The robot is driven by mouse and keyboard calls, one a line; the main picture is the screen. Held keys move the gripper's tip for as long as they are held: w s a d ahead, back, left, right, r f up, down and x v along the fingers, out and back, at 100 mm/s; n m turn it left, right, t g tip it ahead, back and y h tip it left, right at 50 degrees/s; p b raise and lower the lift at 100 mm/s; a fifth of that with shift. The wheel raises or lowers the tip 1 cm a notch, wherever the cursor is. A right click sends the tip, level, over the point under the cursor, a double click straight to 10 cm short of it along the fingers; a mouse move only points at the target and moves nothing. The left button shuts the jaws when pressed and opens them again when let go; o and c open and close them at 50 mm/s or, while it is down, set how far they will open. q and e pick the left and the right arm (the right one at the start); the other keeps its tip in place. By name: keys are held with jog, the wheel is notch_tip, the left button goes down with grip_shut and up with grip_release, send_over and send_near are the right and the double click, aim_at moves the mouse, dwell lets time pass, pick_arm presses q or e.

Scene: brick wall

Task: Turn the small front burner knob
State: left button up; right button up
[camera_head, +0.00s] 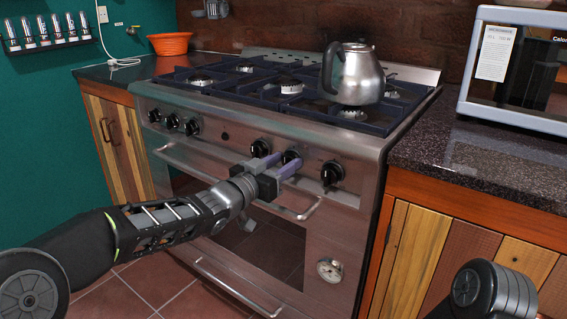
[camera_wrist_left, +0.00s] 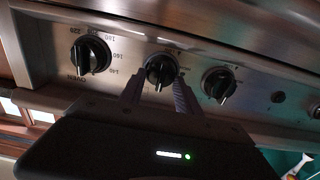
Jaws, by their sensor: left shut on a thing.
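The stove's front panel carries a row of black knobs. My left gripper (camera_head: 276,164) reaches this panel and is shut on the middle knob of the right-hand group (camera_head: 291,155). In the left wrist view, this knob (camera_wrist_left: 160,69) sits between the two fingertips of my left gripper (camera_wrist_left: 157,88). The fingers partly cover it in the head view. A knob with printed numbers (camera_wrist_left: 90,54) is on one side of it and another black knob (camera_wrist_left: 218,84) on the other. My right gripper is out of view.
Oven door handles (camera_head: 300,211) stick out below the knobs. A microwave (camera_head: 515,70) stands on the dark counter (camera_head: 470,160) at right. An orange bowl (camera_head: 170,43) sits back left.

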pick_arm(q)
grip_shut()
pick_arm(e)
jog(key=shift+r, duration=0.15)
pick_arm(q)
jog(key=shift+r+n+p, duration=0.15)
jog(key=shift+n+p, duration=0.35)
jog(key=shift+p, duration=0.25)
jog(key=shift+w+a+f+n+p, duration=0.1)
jog(key=shift+a+f+n+p, duration=0.1)
jog(key=shift+n+p, duration=2.1)
jog(key=shift+w+a+f+n+p, duration=0.15)
jog(key=shift+n+p, duration=1.05)
jog(key=shift+n, duration=2.1)
jog(key=shift+a+f+n+p, duration=0.1)
jog(key=shift+f+n+p, duration=0.15)
jog(key=shift+n+p, duration=2.05)
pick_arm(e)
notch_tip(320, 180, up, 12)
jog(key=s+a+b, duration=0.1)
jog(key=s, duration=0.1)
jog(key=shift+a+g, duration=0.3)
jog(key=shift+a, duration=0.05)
pick_arm(q)
jog(key=shift+n, duration=0.6)
